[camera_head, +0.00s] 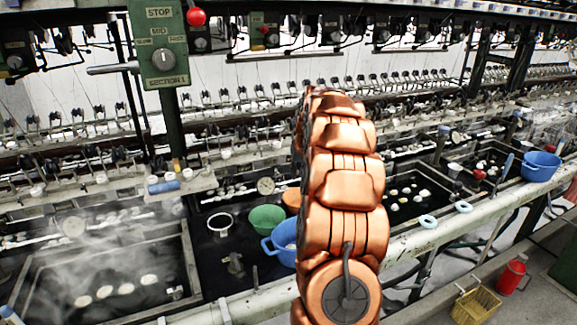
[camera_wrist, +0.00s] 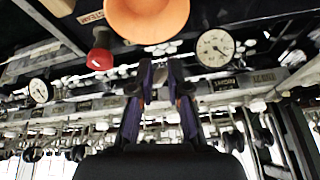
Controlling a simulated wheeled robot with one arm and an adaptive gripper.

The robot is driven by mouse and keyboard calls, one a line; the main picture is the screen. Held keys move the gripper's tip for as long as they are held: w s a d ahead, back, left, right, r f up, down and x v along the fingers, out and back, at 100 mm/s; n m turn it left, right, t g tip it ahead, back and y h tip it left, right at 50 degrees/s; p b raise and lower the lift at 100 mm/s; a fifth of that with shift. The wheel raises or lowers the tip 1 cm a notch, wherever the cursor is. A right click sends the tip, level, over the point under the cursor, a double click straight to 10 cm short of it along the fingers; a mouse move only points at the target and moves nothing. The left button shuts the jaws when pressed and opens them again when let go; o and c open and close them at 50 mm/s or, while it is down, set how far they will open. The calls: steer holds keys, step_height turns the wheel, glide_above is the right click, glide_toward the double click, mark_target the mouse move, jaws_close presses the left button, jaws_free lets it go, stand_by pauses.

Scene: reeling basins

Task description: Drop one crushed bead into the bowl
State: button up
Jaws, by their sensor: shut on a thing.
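My gripper (camera_wrist: 160,72) shows in the wrist view with its two dark, purple-sided fingers drawn together at the tips. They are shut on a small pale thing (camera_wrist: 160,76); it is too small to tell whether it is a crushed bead. An orange bowl (camera_wrist: 147,18) shows at the top of the wrist view, just beyond the fingertips and apart from them. In the head view the orange bowl (camera_head: 291,200) is partly hidden behind my copper arm. A green bowl (camera_head: 267,219) sits to its left. My gripper is hidden by the arm in the head view.
A blue basin (camera_head: 279,240) and a white-rimmed pot (camera_head: 220,222) stand near the green bowl. A steaming water basin (camera_head: 120,262) is at left. In the wrist view, a red knob (camera_wrist: 100,50) and a dial gauge (camera_wrist: 215,48) flank the fingers.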

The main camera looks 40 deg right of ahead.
steer(key=shift+f+b, duration=0.35)
steer(key=shift+f, duration=2.35)
steer(key=o, duration=0.7)
steer(key=v, duration=1.2)
steer(key=shift+a, duration=0.1)
